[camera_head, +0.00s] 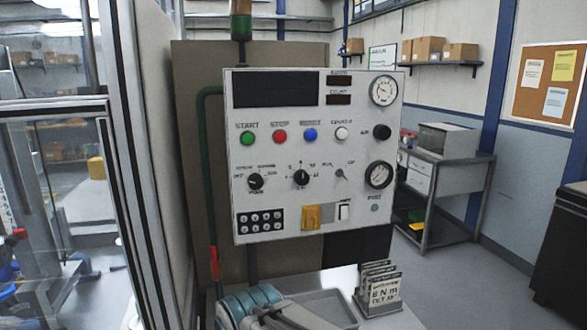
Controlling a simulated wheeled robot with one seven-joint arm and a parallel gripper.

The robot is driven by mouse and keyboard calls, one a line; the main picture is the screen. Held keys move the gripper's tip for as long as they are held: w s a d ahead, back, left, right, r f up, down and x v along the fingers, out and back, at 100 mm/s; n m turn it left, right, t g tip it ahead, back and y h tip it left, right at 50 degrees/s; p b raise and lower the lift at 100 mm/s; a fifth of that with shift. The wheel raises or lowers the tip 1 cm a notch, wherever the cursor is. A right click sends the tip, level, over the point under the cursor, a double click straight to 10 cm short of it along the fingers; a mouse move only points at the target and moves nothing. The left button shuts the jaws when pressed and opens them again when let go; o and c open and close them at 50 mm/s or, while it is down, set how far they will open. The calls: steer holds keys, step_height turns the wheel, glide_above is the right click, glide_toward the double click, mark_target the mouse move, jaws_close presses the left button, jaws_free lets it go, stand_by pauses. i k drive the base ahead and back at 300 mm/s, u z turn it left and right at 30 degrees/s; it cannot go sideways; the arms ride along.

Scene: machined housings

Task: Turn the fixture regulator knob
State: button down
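A light grey control panel (290,222) faces me in the head view, slightly tilted in the picture. A round black knob (381,132) sits at its right side, between an upper gauge (383,90) and a lower gauge (379,174); a short label beside it is too small to read surely. Two black rotary knobs, a left one (255,181) and a middle one (301,177), and a small selector (340,173) form a lower row. I cannot tell from the labels which is the fixture regulator knob. I cannot make out my gripper.
Green (247,138), red (280,136), blue (310,135) and white (342,132) buttons line the panel. Below stand a card holder (380,290), a grey tray (322,306) and a blue-banded grey shape (250,303), cut off. A framed glass partition (150,200) is left.

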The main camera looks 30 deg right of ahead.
mark_target(382, 132)
steer(key=z, duration=1.55)
